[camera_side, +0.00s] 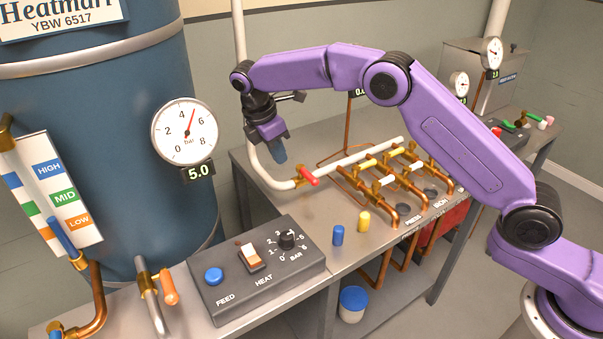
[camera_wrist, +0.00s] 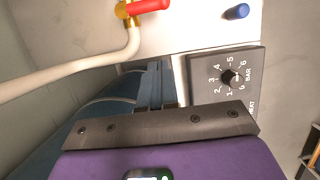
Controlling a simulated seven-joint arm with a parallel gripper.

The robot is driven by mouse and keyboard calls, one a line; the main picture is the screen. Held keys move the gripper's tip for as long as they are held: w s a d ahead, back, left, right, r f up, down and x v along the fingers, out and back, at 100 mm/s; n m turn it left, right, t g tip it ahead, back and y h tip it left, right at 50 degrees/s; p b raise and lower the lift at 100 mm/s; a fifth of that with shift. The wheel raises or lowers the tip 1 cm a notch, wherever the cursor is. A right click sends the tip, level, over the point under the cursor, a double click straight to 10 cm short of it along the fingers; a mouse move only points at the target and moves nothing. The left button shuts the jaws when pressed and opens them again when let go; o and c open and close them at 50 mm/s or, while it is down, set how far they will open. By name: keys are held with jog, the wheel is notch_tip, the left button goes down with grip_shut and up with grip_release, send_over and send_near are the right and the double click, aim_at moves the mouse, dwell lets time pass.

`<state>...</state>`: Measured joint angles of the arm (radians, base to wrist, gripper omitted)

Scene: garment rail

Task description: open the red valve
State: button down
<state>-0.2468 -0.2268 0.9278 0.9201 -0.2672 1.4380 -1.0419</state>
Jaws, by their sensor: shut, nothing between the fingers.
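The red valve (camera_side: 308,176) is a red lever on a brass body, set in the white pipe (camera_side: 348,161) on the grey bench. Its lever lies across the line of the pipe. It also shows at the top edge of the wrist view (camera_wrist: 150,6), partly cut off. My gripper (camera_side: 280,153) points down above the bench, up and to the left of the red lever in the side view and apart from it. Its blue fingers (camera_wrist: 155,86) are shut with nothing between them.
A control box (camera_side: 256,270) with a blue button, a switch and a knob stands in front. A blue peg (camera_side: 338,235) and a yellow peg (camera_side: 364,222) stand on the bench. Copper pipes with yellow and white levers (camera_side: 390,170) lie right of the valve. A blue tank (camera_side: 110,130) is at left.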

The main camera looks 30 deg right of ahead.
aim_at(312, 178)
jog(key=d+f, duration=0.6)
jog(key=f, duration=0.2)
jog(key=shift+d+f, duration=0.15)
jog(key=shift+f, duration=0.2)
jog(key=shift+s+d+n, duration=0.15)
jog(key=shift+d+n, duration=0.15)
jog(key=shift+n, duration=0.3)
jog(key=d+n, duration=0.1)
jog(key=d+n+t, duration=0.1)
jog(key=n, duration=0.1)
jog(key=shift+s+n, duration=0.3)
jog(key=w+d+n+t+y, duration=0.1)
jog(key=w+d+n+t, duration=0.1)
jog(key=d+n, duration=0.4)
jog(key=shift+w+n+y, duration=0.4)
jog(key=shift+n, duration=0.4)
jog(key=shift+w+d, duration=0.1)
jog(key=shift+w, duration=0.25)
dwell(0.3)
